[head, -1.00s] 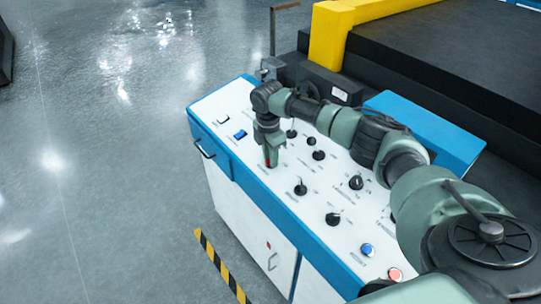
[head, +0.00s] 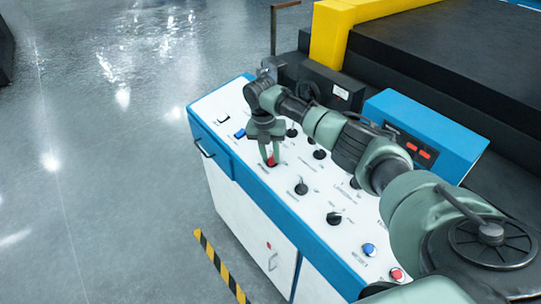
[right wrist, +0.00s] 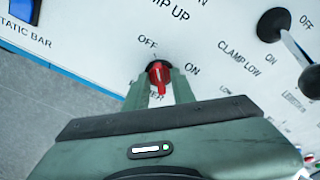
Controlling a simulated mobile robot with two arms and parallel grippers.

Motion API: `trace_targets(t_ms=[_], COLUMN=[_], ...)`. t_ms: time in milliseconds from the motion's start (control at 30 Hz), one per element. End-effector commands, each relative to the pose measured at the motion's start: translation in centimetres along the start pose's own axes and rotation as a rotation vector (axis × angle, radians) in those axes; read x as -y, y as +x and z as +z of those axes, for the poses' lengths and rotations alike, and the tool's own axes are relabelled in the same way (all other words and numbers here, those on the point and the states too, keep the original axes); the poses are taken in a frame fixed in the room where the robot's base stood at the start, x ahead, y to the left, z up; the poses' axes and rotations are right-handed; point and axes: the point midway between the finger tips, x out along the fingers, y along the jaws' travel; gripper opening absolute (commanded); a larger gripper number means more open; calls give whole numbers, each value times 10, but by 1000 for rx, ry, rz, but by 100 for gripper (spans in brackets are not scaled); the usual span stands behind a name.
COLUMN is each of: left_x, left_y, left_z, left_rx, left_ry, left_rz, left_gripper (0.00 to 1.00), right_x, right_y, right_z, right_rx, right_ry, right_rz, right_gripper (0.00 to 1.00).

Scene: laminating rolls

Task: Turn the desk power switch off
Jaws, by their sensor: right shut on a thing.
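The power switch is a red knob on a black base (right wrist: 158,74) on the white desk panel. In the right wrist view, OFF is printed at its upper left and ON at its right. The label below it is partly hidden, with "ER" showing. My right gripper (right wrist: 159,82) has one finger on each side of the red knob and is shut on it. In the head view, the right gripper (head: 270,160) points down at the red knob (head: 271,161) near the panel's front edge. My left gripper is not in view.
Other black knobs (head: 334,218) stand close by on the panel. A blue rocker switch (head: 240,134), a blue button (head: 369,249) and a red button (head: 397,274) are also there. A blue box with red displays (head: 419,150) stands behind.

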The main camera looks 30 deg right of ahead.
Motion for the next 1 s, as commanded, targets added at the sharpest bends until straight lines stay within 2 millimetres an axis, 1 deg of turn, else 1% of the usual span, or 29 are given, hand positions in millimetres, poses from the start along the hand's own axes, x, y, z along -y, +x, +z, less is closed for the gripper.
trace_targets(t_ms=[300,700,733,767,1000], left_x=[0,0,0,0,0], left_y=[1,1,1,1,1], left_z=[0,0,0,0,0], left_rx=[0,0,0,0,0], left_ry=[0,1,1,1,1], left_rz=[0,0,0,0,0], left_gripper=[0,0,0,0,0], right_x=[0,0,0,0,0], right_y=[0,0,0,0,0], right_z=[-1,0,0,0,0], right_rx=[-1,-1,-1,-1,0], right_ry=[-71,-76,-76,-75,-74], right_rz=[-9,-10,-10,-10,-9], right_gripper=[0,0,31,32,32])
